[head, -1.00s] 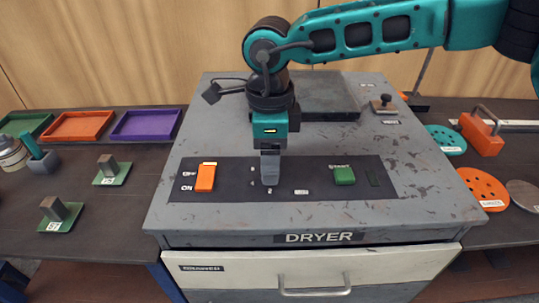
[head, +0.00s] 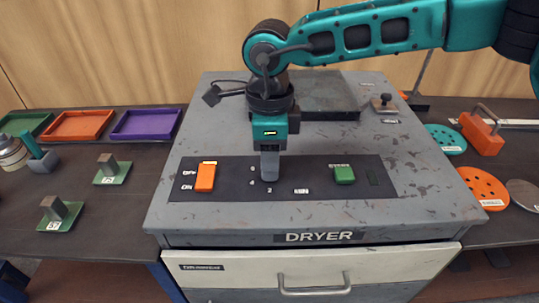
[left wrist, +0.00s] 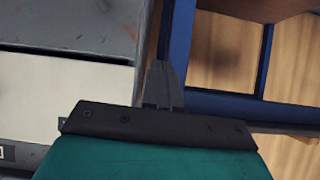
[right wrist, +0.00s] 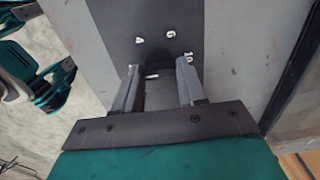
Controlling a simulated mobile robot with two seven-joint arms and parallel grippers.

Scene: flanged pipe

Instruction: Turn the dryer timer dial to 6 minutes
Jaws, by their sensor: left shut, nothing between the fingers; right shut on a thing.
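The timer dial (right wrist: 178,62) sits on the dark control strip of the dryer, and only a dark rounded part of it shows. Light figures stand around it; I read 4, 6 and 10 in the right wrist view. A short white mark shows between the fingers; I cannot tell what it points to. My right gripper (head: 270,178) points straight down over the dial and is shut on it, hiding most of it in the head view. Its two fingers (right wrist: 158,86) also show in the right wrist view. My left gripper (left wrist: 162,80) is shut and empty, beside the dryer's front.
On the dryer top (head: 420,180), an orange switch (head: 205,177) lies left of the dial and a green button (head: 344,175) right of it. A drawer handle (head: 314,287) juts from the front. Coloured trays, weights and discs lie on the side tables.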

